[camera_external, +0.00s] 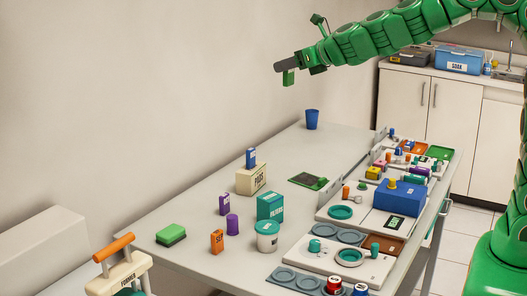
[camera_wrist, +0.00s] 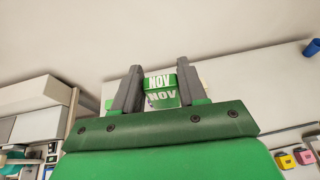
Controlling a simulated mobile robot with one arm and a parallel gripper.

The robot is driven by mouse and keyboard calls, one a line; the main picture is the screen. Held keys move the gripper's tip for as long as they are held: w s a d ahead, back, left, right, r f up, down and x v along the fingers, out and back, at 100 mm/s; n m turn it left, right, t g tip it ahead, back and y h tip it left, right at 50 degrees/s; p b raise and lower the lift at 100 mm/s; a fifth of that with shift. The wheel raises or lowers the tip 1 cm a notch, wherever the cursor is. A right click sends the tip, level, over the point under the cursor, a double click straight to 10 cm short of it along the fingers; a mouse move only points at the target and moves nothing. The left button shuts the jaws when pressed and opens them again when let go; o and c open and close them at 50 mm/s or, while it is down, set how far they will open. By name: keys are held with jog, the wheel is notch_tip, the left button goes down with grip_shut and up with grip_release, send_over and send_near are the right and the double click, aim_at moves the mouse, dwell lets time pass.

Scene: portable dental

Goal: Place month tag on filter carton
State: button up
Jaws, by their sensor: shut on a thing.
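My gripper (camera_external: 281,67) is raised high above the table's far left side in the external view. It is shut on a green month tag (camera_external: 289,78), which hangs below the fingers. In the wrist view the tag (camera_wrist: 161,98) reads NOV and sits between the two grey fingers (camera_wrist: 159,72). A teal carton (camera_external: 270,207), whose small label seems to read FILTERS, stands on the table well below and apart from the gripper. Its top looks bare.
A cream PADS box (camera_external: 251,180) carries an upright blue tag (camera_external: 251,158). Trays (camera_external: 330,262) crowd the right side.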

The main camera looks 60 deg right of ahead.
aim_at(289, 76)
jog(key=shift+s+a+f+n+y, duration=0.2)
jog(key=shift+s+f+n+y, duration=0.35)
jog(key=shift+n+y, duration=0.25)
jog(key=shift+s+a+f+n+y, duration=0.2)
jog(key=shift+s+f+n+y, duration=0.4)
jog(key=shift+y, duration=0.3)
jog(key=shift+s+a+f+n+g+y, duration=0.1)
jog(key=shift+s+a+n+g+y, duration=0.25)
jog(key=shift+n+y, duration=0.4)
jog(key=shift+s+a+n+y, duration=0.15)
jog(key=shift+s+n+y, duration=0.1)
jog(key=shift+s+y, duration=0.1)
jog(key=shift+s+n, duration=0.1)
jog(key=shift+n, duration=0.2)
jog(key=shift+s+a+n+g+y, duration=0.2)
jog(key=shift+n+g+y, duration=0.1)
jog(key=shift+y, duration=0.2)
